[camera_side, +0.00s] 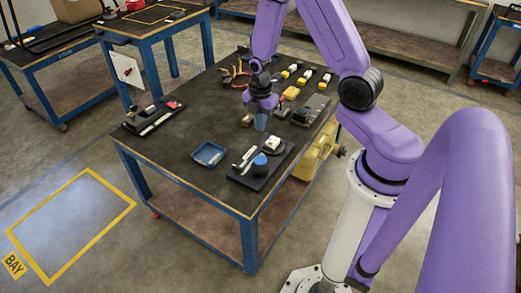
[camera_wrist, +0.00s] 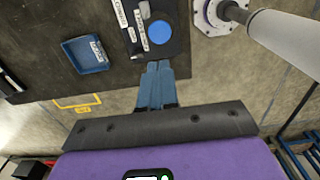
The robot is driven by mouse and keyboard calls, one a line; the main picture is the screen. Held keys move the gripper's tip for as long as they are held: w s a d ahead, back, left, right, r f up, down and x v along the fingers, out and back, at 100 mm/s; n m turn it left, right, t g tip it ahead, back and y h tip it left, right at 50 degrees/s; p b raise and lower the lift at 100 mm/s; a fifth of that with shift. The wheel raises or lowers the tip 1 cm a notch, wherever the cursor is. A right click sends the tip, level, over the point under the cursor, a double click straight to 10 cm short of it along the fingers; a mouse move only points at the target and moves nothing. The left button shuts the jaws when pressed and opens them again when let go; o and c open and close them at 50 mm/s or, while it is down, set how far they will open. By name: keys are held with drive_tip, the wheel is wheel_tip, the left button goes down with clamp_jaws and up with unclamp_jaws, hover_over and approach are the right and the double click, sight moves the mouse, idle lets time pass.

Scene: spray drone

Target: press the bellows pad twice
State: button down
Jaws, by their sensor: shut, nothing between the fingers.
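A round blue pad (camera_side: 260,161), which looks like the bellows pad, sits on a dark board (camera_side: 246,182) on the work table. In the wrist view the blue pad (camera_wrist: 159,32) lies just beyond the fingertips, with white labelled strips to its left. My gripper (camera_side: 260,124) is above the table in the side view, apart from the pad. In the wrist view my gripper (camera_wrist: 159,64) has its two blue-grey fingers together with nothing between them. I cannot tell its exact height over the table.
A blue tray (camera_side: 208,154) is left of the board; it also shows in the wrist view (camera_wrist: 85,54). A white-topped block (camera_side: 272,144) stands behind the pad. Pliers (camera_side: 236,75) and several yellow and dark items lie farther back. The table's front left is mostly clear.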

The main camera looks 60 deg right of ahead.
sight(260, 160)
idle(0.3)
wheel_tip(260, 160, down, 14)
drive_tip(key=shift+r, duration=0.1)
idle(0.7)
idle(0.4)
drive_tip(key=shift+f, duration=1.1)
drive_tip(key=shift+w+r, duration=0.1)
drive_tip(key=shift+r, duration=0.15)
wheel_tip(260, 160, up, 14)
idle(0.9)
